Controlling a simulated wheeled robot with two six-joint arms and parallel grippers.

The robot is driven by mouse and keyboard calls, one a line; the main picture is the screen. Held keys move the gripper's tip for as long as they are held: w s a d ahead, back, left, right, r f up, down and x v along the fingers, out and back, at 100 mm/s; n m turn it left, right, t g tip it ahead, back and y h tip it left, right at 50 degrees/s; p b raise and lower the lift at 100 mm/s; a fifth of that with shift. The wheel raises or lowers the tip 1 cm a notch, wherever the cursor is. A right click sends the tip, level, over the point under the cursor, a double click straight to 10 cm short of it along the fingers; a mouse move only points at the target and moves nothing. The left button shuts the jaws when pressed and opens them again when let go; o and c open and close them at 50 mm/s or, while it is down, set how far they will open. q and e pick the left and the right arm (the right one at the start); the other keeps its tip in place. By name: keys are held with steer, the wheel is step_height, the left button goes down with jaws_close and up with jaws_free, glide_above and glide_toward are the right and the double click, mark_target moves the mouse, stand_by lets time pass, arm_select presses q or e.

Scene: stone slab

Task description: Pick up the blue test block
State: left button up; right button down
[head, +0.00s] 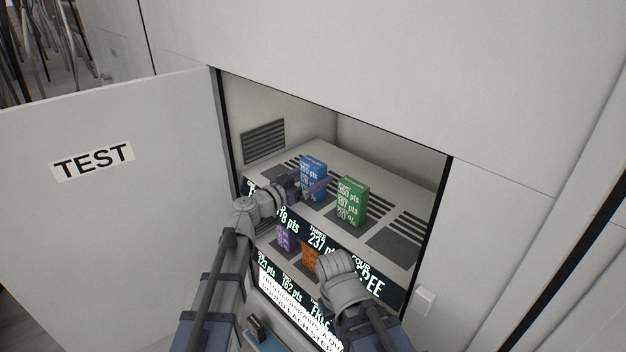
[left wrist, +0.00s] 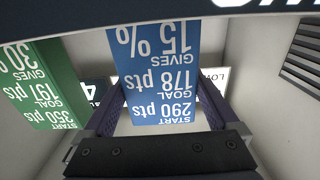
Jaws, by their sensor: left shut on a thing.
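The blue test block (head: 314,168) stands upright on the upper step inside the open cabinet, with white print on its front. My left gripper (head: 313,187) reaches in from the left and is shut on this block. In the left wrist view the blue block (left wrist: 155,75) appears upside down between the two dark fingers, and its lower part is plain to see. I cannot tell whether it has left the step. My right arm's wrist is low in the cabinet opening, and its gripper is hidden.
A green block (head: 353,202) stands close to the right of the blue one. A purple block (head: 285,237) and an orange block (head: 309,259) are on the lower step. The cabinet door marked TEST (head: 100,200) is swung open on the left.

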arm_select(q)
steer(key=c, duration=0.9)
steer(key=shift+c, duration=0.2)
steer(key=shift+r, duration=0.1)
